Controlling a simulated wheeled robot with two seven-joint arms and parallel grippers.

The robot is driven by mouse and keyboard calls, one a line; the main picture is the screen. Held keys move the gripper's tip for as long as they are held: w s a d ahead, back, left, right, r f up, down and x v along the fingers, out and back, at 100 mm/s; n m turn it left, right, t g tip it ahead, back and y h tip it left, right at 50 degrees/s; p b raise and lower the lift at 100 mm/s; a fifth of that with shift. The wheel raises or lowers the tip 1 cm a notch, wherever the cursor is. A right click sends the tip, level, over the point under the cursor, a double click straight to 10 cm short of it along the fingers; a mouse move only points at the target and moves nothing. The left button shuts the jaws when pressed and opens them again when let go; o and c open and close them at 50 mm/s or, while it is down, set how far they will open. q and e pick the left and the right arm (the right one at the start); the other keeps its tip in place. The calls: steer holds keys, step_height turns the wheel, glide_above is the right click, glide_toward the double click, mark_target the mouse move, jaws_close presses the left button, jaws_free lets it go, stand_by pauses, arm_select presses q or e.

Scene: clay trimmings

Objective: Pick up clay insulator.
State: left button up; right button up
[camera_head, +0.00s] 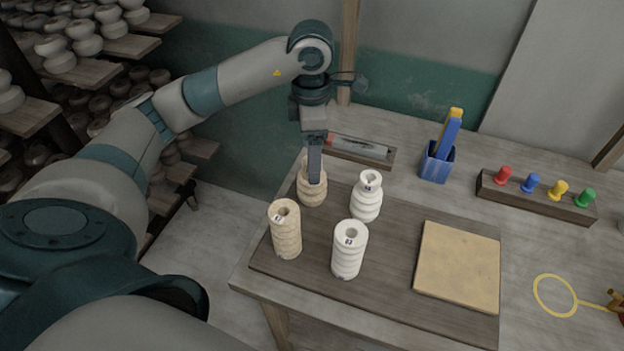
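Several ribbed clay insulators stand upright on a dark board (385,278). A tan insulator (286,232) stands at the front left, with a small label. Another tan insulator (311,192) stands behind it. A white insulator (366,198) is at the back right and another white insulator (349,252) is at the front. My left gripper (315,178) points down at the top of the back tan insulator and hides part of it. I see the gripper edge-on, so its opening and any grip are unclear. My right gripper is not in view.
A square tan slab (458,266) lies at the board's right. Behind are a shallow tray (360,151), a blue cup (437,163) with tall items, and a rack of coloured pegs (536,196). A yellow ring tool (555,295) lies at the right. Shelves of clay pieces (75,70) stand left.

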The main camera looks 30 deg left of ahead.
arm_select(q)
steer(key=shift+f, duration=0.7)
steer(key=shift+s+d+f+p, duration=0.1)
steer(key=shift+f+p, duration=0.65)
steer(key=shift+p, duration=0.2)
step_height(320, 180, down, 3)
steer(key=shift+r+p, duration=0.1)
steer(key=shift+p, duration=0.6)
steer(key=shift+f, duration=0.45)
